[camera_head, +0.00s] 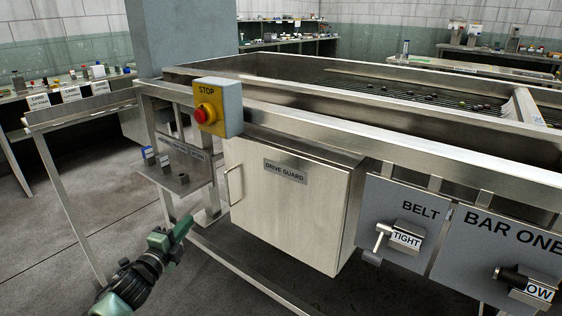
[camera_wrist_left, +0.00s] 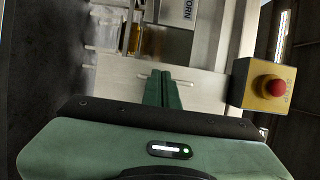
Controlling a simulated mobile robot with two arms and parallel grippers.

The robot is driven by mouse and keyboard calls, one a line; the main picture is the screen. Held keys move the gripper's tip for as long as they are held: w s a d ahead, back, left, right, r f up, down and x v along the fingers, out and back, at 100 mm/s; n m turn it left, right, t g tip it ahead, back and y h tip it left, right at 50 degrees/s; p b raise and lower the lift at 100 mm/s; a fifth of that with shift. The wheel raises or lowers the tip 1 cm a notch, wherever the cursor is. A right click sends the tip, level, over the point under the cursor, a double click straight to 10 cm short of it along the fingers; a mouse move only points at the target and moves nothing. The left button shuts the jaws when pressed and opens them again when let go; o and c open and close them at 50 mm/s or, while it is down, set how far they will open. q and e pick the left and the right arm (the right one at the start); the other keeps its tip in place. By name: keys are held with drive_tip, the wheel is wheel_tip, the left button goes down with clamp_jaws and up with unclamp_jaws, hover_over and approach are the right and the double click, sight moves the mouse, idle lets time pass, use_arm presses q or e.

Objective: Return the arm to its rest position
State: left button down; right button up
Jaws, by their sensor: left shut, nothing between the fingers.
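My left arm comes in at the bottom left of the head view. Its green left gripper (camera_head: 184,226) is shut and empty, in the air below the small metal shelf (camera_head: 181,176) and left of the drive guard door (camera_head: 285,205). In the left wrist view the green fingers of the left gripper (camera_wrist_left: 166,78) are together with nothing between them. Behind them are a pale metal plate and a dark floor. My right gripper is in neither view.
The yellow stop box (camera_head: 219,106) with its red button sits on the frame above; it also shows in the left wrist view (camera_wrist_left: 262,84). The BELT panel (camera_head: 403,223) has a lever. Bare floor (camera_head: 60,225) lies at left, crossed by a table leg.

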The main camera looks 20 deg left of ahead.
use_arm(q)
drive_tip(key=s+d+f+n+g+y, duration=0.1)
drive_tip(key=s+d+f+n+g, duration=0.35)
drive_tip(key=s+f, duration=0.4)
drive_tip(key=s+d+f+n+g+y, duration=0.1)
drive_tip(key=s+d+f+n+g, duration=0.35)
drive_tip(key=f, duration=0.75)
drive_tip(key=s+d+f+n+g+h, duration=0.1)
drive_tip(key=s+d+f+n+g, duration=0.25)
drive_tip(key=s+d, duration=0.55)
drive_tip(key=s+d+f+n+g+h, duration=0.1)
drive_tip(key=s+d+f+n+g, duration=0.35)
drive_tip(key=s, duration=0.75)
drive_tip(key=s+f+p, duration=0.3)
drive_tip(key=s+p, duration=0.3)
drive_tip(key=s+a+f+m+p, duration=0.1)
drive_tip(key=s+f+p, duration=0.2)
drive_tip(key=s+p, duration=0.3)
drive_tip(key=s+a+f+p, duration=0.1)
drive_tip(key=s+f+p, duration=0.3)
drive_tip(key=s+p, duration=0.3)
drive_tip(key=shift+s, duration=0.65)
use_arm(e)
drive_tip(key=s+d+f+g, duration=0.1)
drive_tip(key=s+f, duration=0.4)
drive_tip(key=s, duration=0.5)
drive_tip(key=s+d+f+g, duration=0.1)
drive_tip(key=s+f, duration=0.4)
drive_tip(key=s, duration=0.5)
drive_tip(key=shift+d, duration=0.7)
